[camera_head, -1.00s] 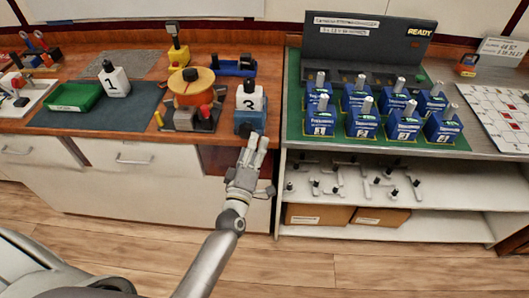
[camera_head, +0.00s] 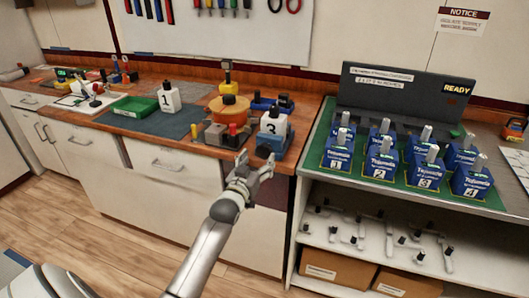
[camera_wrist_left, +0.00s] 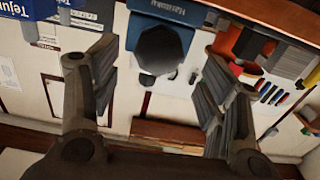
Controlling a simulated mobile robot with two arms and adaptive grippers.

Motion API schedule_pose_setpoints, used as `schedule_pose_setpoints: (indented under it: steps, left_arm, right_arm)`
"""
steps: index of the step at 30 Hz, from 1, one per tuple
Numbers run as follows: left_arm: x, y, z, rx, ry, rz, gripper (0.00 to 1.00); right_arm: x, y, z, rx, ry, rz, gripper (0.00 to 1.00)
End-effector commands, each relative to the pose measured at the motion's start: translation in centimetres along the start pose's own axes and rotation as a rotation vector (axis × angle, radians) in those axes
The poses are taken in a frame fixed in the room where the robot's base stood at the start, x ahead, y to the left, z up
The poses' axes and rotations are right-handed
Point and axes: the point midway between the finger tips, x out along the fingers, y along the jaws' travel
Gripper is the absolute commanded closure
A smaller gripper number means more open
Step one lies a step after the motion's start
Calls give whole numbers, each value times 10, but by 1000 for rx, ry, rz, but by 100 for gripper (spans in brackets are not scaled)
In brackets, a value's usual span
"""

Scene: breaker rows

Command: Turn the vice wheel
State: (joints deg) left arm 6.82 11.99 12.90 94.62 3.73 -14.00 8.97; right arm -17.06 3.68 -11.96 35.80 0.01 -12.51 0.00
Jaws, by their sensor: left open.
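A blue vice (camera_head: 277,143) sits at the front edge of the wooden bench, with a white block marked 3 (camera_head: 275,122) at its top. Its dark wheel (camera_wrist_left: 162,50) faces me in the left wrist view, in front of the blue body (camera_wrist_left: 158,17). In the head view the wheel (camera_head: 262,153) is small and close to the fingertips. My left gripper (camera_head: 257,165) is open and empty just in front of the vice. In the wrist view the wheel lies ahead, between the lines of the open fingers (camera_wrist_left: 160,78); I cannot tell whether they touch it. My right gripper is not in view.
An orange round part on a fixture (camera_head: 229,107) stands left of the vice. A white block marked 1 (camera_head: 168,99) and a green tray (camera_head: 134,107) are farther left. Numbered blue boxes (camera_head: 379,163) stand on the right bench, above a shelf of loose parts. Open floor lies below.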

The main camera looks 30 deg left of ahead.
Motion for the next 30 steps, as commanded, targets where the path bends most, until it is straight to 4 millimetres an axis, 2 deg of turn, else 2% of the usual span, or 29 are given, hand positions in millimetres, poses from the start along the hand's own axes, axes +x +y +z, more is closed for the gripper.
schedule_pose_setpoints:
  steps: [1,6,12,25,30]
  left_arm:
    - [10,0,-2,0,3,0,32]
    - [34,0,-2,0,2,0,32]
    - [52,0,0,-1,0,0,32]
    - [58,0,0,-1,1,1,32]
    - [58,0,0,-2,1,1,52]
  right_arm:
    - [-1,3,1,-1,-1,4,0]
    - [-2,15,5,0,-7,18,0]
    - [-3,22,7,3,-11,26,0]
    - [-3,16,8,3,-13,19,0]
    - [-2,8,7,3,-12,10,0]
